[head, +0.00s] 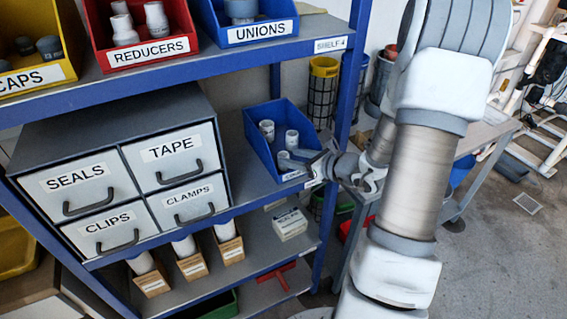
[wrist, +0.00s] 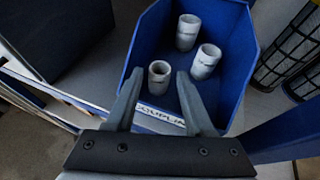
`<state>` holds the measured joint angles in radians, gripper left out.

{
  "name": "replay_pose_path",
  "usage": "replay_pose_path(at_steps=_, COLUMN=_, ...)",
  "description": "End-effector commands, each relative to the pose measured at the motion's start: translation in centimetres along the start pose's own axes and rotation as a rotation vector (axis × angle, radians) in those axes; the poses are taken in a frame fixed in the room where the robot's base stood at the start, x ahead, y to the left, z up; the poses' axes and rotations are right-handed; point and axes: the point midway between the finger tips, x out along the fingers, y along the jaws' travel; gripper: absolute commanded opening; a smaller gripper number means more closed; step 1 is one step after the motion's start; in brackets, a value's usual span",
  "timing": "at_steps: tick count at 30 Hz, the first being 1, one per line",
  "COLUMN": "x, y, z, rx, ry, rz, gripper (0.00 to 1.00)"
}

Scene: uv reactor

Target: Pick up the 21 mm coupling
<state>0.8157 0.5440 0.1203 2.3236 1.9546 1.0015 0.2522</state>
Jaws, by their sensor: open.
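Several small, short couplings stand upright in a blue bin (wrist: 228,20) labelled as couplings; the label is partly covered by my gripper. In the wrist view, one grey-white coupling (wrist: 159,74) is nearest, one (wrist: 206,61) is to the right and one (wrist: 188,31) is farther back. The head view also shows the bin (head: 262,157). I cannot read sizes, so I cannot tell which is the 21 mm one. My gripper (wrist: 160,76) is open at the bin's front, its fingertips either side of the nearest coupling in the picture. I cannot tell whether they touch it.
A grey drawer cabinet (head: 140,200) stands left of the bin on the same shelf. Bins of reducers (head: 140,55) and unions (head: 242,30) stand on the shelf above. A blue shelf post (head: 348,75) rises right of the bin, with wire-mesh cylinders (head: 322,95) behind.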

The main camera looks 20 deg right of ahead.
Motion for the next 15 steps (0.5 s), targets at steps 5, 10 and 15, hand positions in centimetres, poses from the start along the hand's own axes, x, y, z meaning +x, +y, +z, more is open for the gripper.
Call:
replay_pose_path(at_steps=5, x=2.2, y=0.0, z=-0.1, rx=-0.001, ry=0.000, rz=0.001, gripper=0.53)
replay_pose_path(at_steps=10, x=2.5, y=0.0, z=-0.1, rx=-0.001, ry=0.001, rz=0.000, gripper=0.53)
replay_pose_path(at_steps=15, x=2.5, y=0.0, z=-0.1, rx=-0.001, ry=0.000, rz=0.000, gripper=0.42)
